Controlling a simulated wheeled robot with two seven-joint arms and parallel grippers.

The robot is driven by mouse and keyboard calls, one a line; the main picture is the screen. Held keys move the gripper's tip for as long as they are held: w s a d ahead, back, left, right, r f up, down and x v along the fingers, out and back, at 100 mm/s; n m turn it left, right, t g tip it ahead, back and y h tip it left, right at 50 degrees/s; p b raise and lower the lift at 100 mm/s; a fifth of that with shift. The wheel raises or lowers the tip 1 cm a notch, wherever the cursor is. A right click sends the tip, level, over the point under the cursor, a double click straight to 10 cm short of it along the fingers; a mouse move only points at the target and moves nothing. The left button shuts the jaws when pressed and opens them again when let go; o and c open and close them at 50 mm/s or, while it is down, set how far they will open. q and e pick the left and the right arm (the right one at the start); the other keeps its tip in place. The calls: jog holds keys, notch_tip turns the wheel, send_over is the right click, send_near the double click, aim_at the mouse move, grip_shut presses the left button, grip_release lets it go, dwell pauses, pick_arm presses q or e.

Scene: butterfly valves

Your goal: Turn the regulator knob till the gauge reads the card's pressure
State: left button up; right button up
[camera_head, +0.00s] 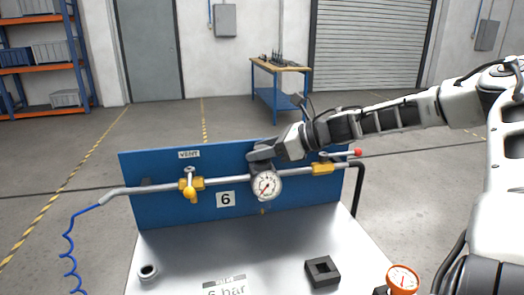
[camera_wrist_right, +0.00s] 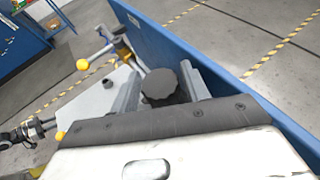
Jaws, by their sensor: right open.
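The regulator knob (camera_wrist_right: 160,87) is dark and lobed, between the two fingers of my right gripper (camera_wrist_right: 160,76) in the wrist view. The fingers stand apart, with a visible gap on the knob's left; contact on its right is unclear. In the head view my right gripper (camera_head: 262,150) is at the pipe just above the white round gauge (camera_head: 266,185), and it hides the knob. The gauge's red needle seems to point to the lower left; its numbers are too small to read. My left gripper is out of view.
A black square block (camera_head: 322,271), a grey ring (camera_head: 148,272) and an orange-rimmed dial (camera_head: 402,280) are at the front. The bench middle is clear.

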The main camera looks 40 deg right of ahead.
jog(key=shift+c, duration=0.4)
jog(key=c, duration=0.6)
jog(key=shift+c, duration=0.2)
jog(key=shift+m+h, duration=0.3)
